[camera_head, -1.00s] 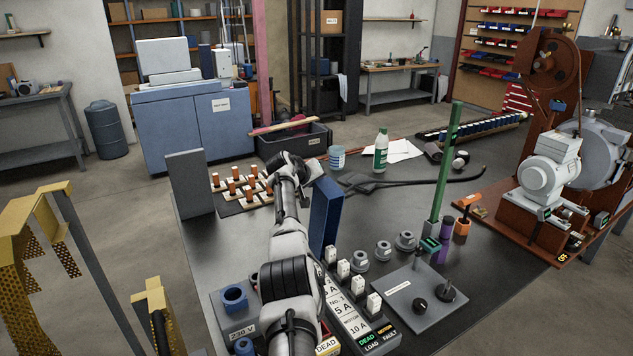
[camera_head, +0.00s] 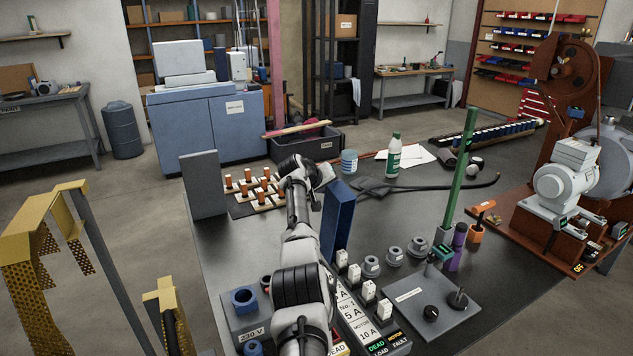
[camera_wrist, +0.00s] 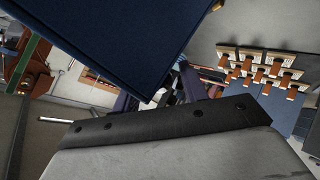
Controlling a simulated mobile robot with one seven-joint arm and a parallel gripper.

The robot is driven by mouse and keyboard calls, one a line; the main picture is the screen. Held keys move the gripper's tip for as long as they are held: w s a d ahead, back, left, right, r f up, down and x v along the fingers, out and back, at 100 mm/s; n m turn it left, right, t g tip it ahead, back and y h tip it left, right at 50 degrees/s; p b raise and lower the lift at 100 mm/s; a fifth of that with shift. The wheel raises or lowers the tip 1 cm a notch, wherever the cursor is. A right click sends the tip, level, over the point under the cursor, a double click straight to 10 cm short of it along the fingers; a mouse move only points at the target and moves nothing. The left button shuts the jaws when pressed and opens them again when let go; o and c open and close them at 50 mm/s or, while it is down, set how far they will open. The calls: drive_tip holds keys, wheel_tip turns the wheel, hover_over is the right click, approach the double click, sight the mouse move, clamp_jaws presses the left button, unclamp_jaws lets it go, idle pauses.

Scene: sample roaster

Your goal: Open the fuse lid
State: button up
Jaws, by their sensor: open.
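The fuse board (camera_head: 352,318), with labels such as 5 A and 10 A, lies at the near side of the dark bench, partly hidden by my arm. A blue panel (camera_head: 338,222), apparently its lid, stands upright at the board's far end; the hinge is not clear. In the wrist view the blue panel (camera_wrist: 110,45) fills the upper part, very near the camera. My gripper (camera_head: 322,176) is at the panel's top left, open, with its fingers hard to make out. Whether it touches the panel cannot be told. White fuse carriers (camera_head: 354,272) stand along the board.
A grey upright plate (camera_head: 204,184) and orange-topped pieces (camera_head: 262,188) stand left of my arm. A grey knob plate (camera_head: 424,304), a green post (camera_head: 464,170) and a motor (camera_head: 566,180) are to the right. A yellow perforated guard (camera_head: 30,235) is at left.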

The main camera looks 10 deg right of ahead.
drive_tip(key=b+v, duration=0.3)
drive_tip(key=v, duration=1)
drive_tip(key=shift+s+b, duration=0.2)
drive_tip(key=shift+b, duration=0.2)
drive_tip(key=shift+a, duration=0.15)
drive_tip(key=shift+c, duration=0.4)
